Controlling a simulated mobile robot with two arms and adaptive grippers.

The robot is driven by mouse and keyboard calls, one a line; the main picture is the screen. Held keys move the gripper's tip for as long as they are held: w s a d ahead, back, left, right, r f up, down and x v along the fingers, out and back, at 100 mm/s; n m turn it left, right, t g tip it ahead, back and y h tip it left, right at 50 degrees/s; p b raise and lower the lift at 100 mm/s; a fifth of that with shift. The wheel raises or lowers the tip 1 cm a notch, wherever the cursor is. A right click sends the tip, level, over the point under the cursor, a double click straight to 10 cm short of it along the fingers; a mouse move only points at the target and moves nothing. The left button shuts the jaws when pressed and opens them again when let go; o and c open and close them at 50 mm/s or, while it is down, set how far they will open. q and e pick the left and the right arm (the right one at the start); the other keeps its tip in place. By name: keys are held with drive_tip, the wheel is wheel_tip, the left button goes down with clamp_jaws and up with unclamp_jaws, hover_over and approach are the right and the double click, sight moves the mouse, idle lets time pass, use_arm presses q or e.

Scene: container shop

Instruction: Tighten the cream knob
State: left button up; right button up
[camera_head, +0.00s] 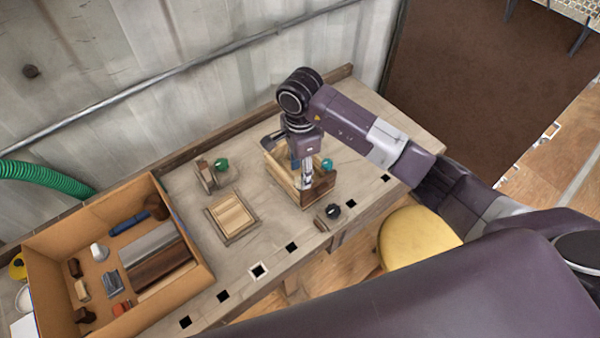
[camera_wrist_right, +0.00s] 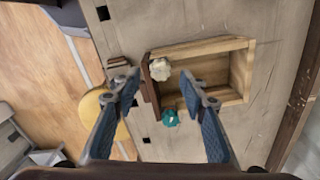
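The cream knob (camera_wrist_right: 160,69) is a lobed, pale knob in the right wrist view, at the dark end board of a wooden box frame (camera_wrist_right: 242,72). A teal knob (camera_wrist_right: 170,118) sits below it there. The frame also shows in the head view (camera_head: 284,182), with the teal knob (camera_head: 327,164) at its right; I cannot make out the cream knob there. My right gripper (camera_head: 306,186) points down over the frame. In the wrist view its fingers (camera_wrist_right: 160,84) are spread and empty, the cream knob showing between and slightly beyond the tips. My left gripper is not in view.
On the bench (camera_head: 262,205) are a slatted wooden piece (camera_head: 231,215), a clamp-like wooden item with a green knob (camera_head: 221,164), and a small block with a black knob (camera_head: 333,211). A cardboard box (camera_head: 191,240) of tools is at left. A yellow stool (camera_head: 418,238) stands beside the bench.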

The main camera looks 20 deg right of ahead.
drive_tip(key=shift+f, duration=1.35)
clamp_jaws()
